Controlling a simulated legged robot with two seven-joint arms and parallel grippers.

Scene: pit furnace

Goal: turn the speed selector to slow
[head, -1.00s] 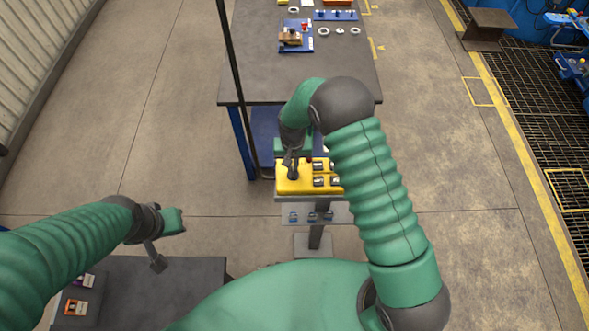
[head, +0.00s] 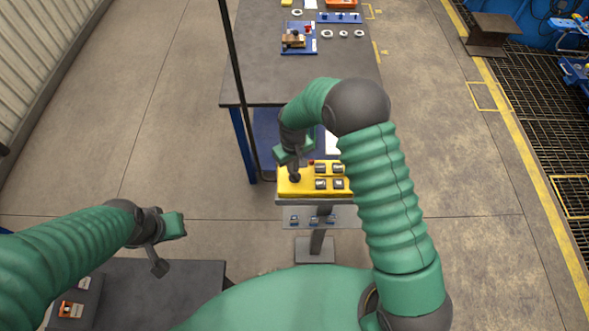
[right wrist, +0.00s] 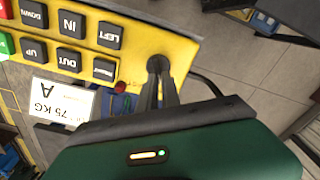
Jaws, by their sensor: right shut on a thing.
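The yellow control box (head: 307,187) stands on a post in front of me. Its speed selector is a black round knob (right wrist: 157,63) near one corner of the yellow face, partly covered by my fingers; it also shows in the head view (head: 294,178). My right gripper (right wrist: 163,75) is shut on the selector, reaching down to it from above. The selector's pointer and any speed marks are hidden or too small to read. My left gripper (head: 158,267) hangs at the lower left, away from the box; its finger gap is not clear.
Black push buttons (right wrist: 70,23) marked DOWN, IN, LEFT, UP and OUT sit beside the selector, with a small red lamp (right wrist: 120,87) close by. A dark pole (head: 235,80) rises just left of the box. A workbench (head: 265,75) stands behind it.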

